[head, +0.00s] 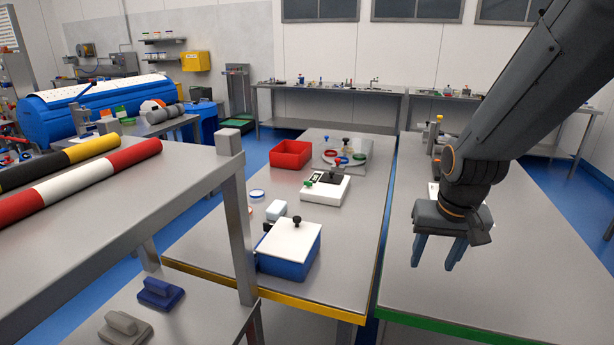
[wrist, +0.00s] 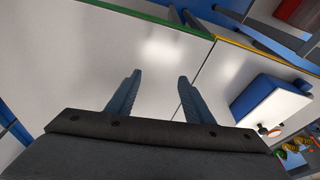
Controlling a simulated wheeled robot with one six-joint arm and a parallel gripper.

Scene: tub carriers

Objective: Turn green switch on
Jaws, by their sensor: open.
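A small green switch (head: 308,183) appears to sit on the left end of a white box with a dark panel (head: 325,190), in the middle of the yellow-edged table in the head view. It is too small to tell its position. My gripper (head: 455,265) is open and empty, pointing down above the green-edged table, to the right of the white box and nearer to me. Its two blue fingers also show apart in the wrist view (wrist: 154,97), with bare tabletop between them. The switch cannot be made out in the wrist view.
A blue box with a white lid and black knob (head: 288,247) stands in front of the white box. A red bin (head: 291,154) and a grey fixture with coloured rings (head: 345,158) lie behind it. A narrow gap separates the two tables. The near green-edged tabletop (head: 520,285) is clear.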

